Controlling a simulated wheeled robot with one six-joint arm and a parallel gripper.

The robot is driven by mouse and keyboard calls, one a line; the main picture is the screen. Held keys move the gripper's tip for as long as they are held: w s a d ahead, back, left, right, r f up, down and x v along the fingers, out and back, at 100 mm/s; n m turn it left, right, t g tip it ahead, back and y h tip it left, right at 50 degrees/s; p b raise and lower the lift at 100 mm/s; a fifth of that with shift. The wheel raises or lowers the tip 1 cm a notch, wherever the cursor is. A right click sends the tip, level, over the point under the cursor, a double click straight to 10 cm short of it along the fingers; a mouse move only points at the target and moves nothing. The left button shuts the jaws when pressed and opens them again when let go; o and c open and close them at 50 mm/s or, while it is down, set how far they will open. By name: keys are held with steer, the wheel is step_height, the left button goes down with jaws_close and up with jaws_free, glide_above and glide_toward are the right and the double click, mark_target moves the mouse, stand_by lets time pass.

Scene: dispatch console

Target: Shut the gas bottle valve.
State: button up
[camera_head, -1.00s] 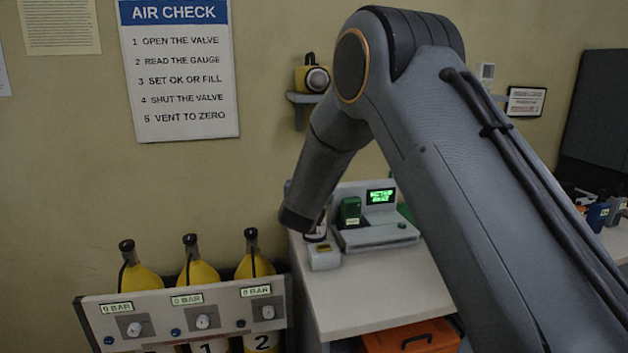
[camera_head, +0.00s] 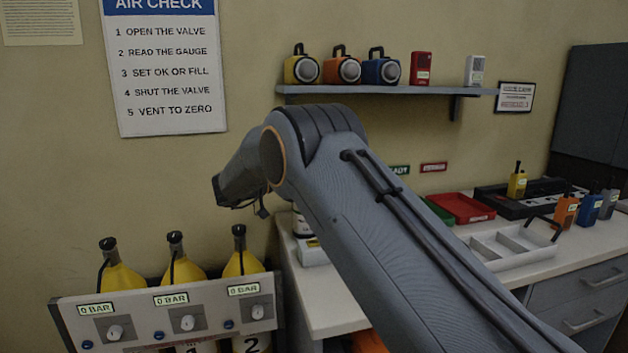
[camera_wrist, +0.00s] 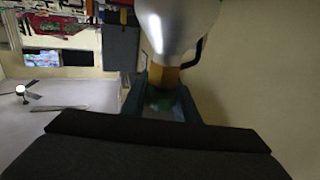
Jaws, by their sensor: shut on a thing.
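The gas bottle (camera_wrist: 178,22) fills the upper middle of the wrist view, which seems to be upside down. Its body is silver, with a yellow collar (camera_wrist: 166,77) and a blurred green valve knob (camera_wrist: 163,101). My gripper (camera_wrist: 165,104) has one jaw on each side of the green knob and is shut on it. In the head view, a white part (camera_head: 302,226), apparently of the bottle, shows beside my arm at the desk's left end. My jaws and the knob are hidden there. I cannot tell how far the knob is turned.
A panel (camera_head: 140,322) with several knobs and "0 BAR" displays stands at lower left before yellow bottles (camera_head: 182,269). A shelf (camera_head: 385,89) holds lamps. The desk (camera_head: 335,310) carries a red tray (camera_head: 462,208) and a white divided tray (camera_head: 515,247). The wall is close behind.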

steer(key=shift+s+d+m+g+h+b, duration=0.15)
steer(key=shift+m+g+h+b, duration=0.35)
steer(key=shift+m+g+b, duration=0.3)
steer(key=shift+r+g, duration=0.2)
steer(key=shift+g, duration=0.1)
steer(key=o, duration=1.1)
steer(key=shift+c, duration=0.2)
steer(key=shift+f, duration=0.1)
steer(key=b+v, duration=0.1)
steer(key=v, duration=0.6)
steer(key=shift+s+a+b, duration=0.2)
steer(key=shift+a+b, duration=0.15)
steer(key=shift+b, duration=0.05)
